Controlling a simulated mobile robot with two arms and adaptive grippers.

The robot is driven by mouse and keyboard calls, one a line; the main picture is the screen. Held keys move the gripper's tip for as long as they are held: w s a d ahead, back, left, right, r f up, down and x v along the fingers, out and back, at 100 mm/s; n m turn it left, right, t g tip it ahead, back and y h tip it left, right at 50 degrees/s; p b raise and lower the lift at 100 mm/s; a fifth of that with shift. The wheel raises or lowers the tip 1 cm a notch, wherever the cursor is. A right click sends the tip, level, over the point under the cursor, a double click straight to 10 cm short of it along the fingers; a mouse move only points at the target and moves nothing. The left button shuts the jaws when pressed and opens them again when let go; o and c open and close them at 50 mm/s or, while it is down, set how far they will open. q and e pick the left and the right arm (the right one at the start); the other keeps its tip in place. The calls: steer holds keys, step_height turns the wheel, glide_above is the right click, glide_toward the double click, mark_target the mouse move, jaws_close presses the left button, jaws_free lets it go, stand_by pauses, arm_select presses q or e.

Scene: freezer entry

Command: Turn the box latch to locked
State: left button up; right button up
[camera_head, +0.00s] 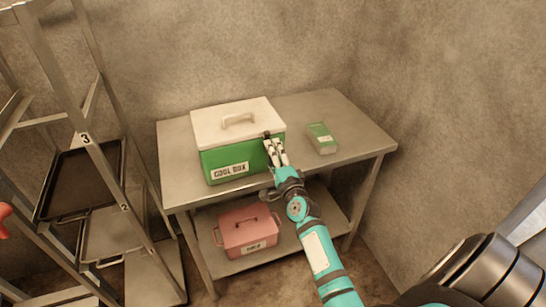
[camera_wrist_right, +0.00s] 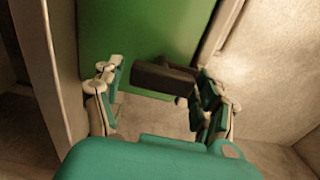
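The green cool box (camera_head: 222,157) with a white lid (camera_head: 215,122) stands closed on a metal table, its label facing front. The dark box latch (camera_head: 267,134) is at the right end of its front, near the lid's edge. My right gripper (camera_head: 274,146) is at that corner. In the right wrist view the latch (camera_wrist_right: 163,77) is a dark bar against the green wall, lying between the spread fingers of my right gripper (camera_wrist_right: 160,98), closer to the right finger. Whether that finger touches it I cannot tell.
A small green carton (camera_head: 321,138) lies on the metal table (camera_head: 335,103) right of the box. A red lidded box (camera_head: 247,232) sits on the lower shelf. A metal rack (camera_head: 111,174) with dark trays (camera_head: 78,180) stands left. The table's back right is clear.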

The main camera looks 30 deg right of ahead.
steer(key=shift+o, duration=0.3)
steer(key=v, duration=1.2)
steer(key=s+a+f+n+g+y, duration=0.2)
steer(key=s+a+f+n+g, duration=0.15)
steer(key=f, duration=0.85)
steer(key=s+a+f+n+g+y, duration=0.15)
steer(key=s+a+f+n, duration=0.3)
steer(key=f, duration=0.75)
steer(key=s+a+f+n+g+y, duration=0.1)
steer(key=s+a+f+n+g, duration=0.25)
steer(key=f, duration=0.75)
steer(key=s+f+n+g, duration=0.4)
steer(key=s+f+n, duration=0.2)
steer(key=s, duration=0.8)
steer(key=s+f+n+g+b, duration=0.1)
steer(key=s+f+n+g, duration=0.3)
steer(key=s+f, duration=0.7)
steer(key=s+n, duration=0.2)
steer(key=s, duration=0.2)
steer(key=shift+s+a, duration=0.2)
steer(key=shift+s, duration=0.15)
